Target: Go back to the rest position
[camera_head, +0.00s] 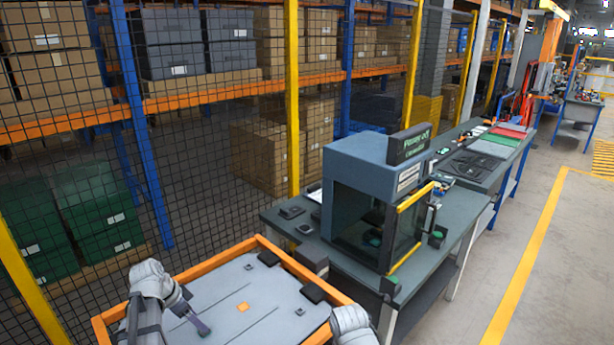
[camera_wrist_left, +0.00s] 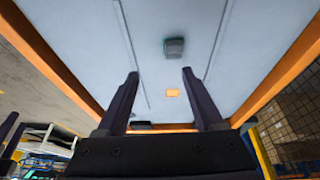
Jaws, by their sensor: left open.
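My left gripper (camera_head: 202,326) is above the left part of a grey tray top with an orange rim (camera_head: 172,279). In the left wrist view its two dark fingers (camera_wrist_left: 159,72) stand apart with nothing between them. The grey surface fills the space beyond the fingers. A dark block (camera_wrist_left: 174,47) and a small orange square (camera_wrist_left: 172,93) show on it there. My right arm (camera_head: 352,325) shows at the bottom of the head view; its gripper is out of view.
On the tray lie an orange square (camera_head: 242,308) and dark blocks (camera_head: 313,292) near its right edge. A grey workbench (camera_head: 285,222) with a glass-fronted machine (camera_head: 362,200) stands beside it. A mesh fence (camera_head: 220,150) runs behind. The floor at right (camera_head: 480,260) is clear.

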